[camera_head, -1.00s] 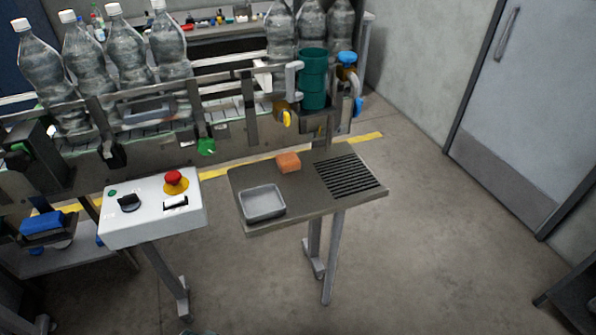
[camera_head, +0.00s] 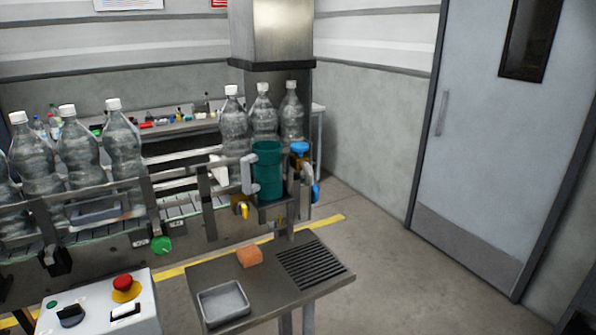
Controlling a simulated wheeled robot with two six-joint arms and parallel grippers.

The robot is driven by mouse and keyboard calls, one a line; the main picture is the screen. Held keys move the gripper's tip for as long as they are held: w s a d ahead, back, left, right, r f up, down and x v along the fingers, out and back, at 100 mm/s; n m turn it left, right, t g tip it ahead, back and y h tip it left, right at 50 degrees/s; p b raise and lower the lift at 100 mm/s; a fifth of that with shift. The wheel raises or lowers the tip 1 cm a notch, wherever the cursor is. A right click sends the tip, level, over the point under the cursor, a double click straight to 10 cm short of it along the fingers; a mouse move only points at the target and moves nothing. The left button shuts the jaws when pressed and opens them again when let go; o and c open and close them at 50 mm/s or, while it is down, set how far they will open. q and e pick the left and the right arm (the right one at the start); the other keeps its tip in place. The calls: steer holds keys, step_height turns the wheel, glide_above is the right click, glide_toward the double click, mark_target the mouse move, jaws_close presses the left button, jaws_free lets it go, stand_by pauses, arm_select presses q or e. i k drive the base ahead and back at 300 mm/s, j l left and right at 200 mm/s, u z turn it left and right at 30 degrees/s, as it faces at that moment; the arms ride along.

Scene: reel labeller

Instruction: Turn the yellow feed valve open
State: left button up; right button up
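A small yellow valve handle (camera_head: 244,210) sits low on the front of the bottling line, just left of and below a teal cylinder (camera_head: 268,171). The handle points roughly downward; it is too small to tell its exact setting. Neither of my grippers is in view.
A side table with a metal tray (camera_head: 223,303), an orange sponge (camera_head: 249,256) and a black grate (camera_head: 309,262) stands in front of the valve. A control box (camera_head: 97,309) with a red button is at lower left. Several bottles (camera_head: 79,161) stand on the conveyor. Floor at right is clear.

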mark_target(242, 207)
steer(key=j+z, duration=0.35)
steer(key=j, duration=1.3)
